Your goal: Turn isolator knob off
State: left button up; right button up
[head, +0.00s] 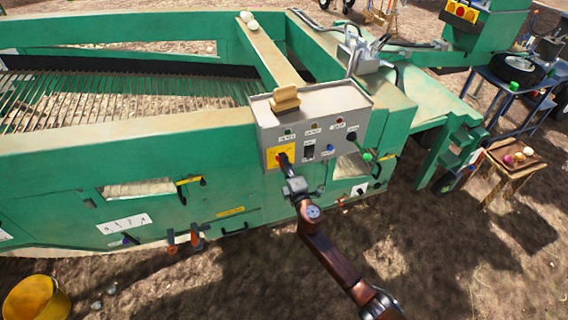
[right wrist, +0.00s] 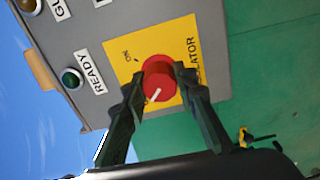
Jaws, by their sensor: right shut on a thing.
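The red isolator knob (right wrist: 158,80) sits on a yellow plate (right wrist: 189,43) marked ISOLATOR in the right wrist view. The knob's white pointer line aims toward the lower left of that picture, away from the visible ON mark. My right gripper (right wrist: 155,90) has its two dark fingers on either side of the knob and is shut on it. In the head view the right gripper (head: 287,166) reaches the yellow plate (head: 273,155) at the lower left of the grey control box (head: 325,107) and hides most of the knob. My left gripper is not in view.
A green READY lamp (right wrist: 71,77) is beside the plate. The box also carries several coloured buttons and a lever with a green ball (head: 367,156). Green machine panels (head: 60,150) surround it. A yellow bucket (head: 37,298) stands at lower left; open ground lies at lower right.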

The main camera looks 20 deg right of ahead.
jog(key=shift+a+f, duration=0.1)
dwell(0.4)
jog(key=o, duration=1.2)
jog(key=shift+c, duration=0.2)
jog(key=shift+s, duration=0.1)
jog(key=s, duration=1.2)
jog(key=shift+d, duration=0.25)
jog(key=shift+w, duration=0.1)
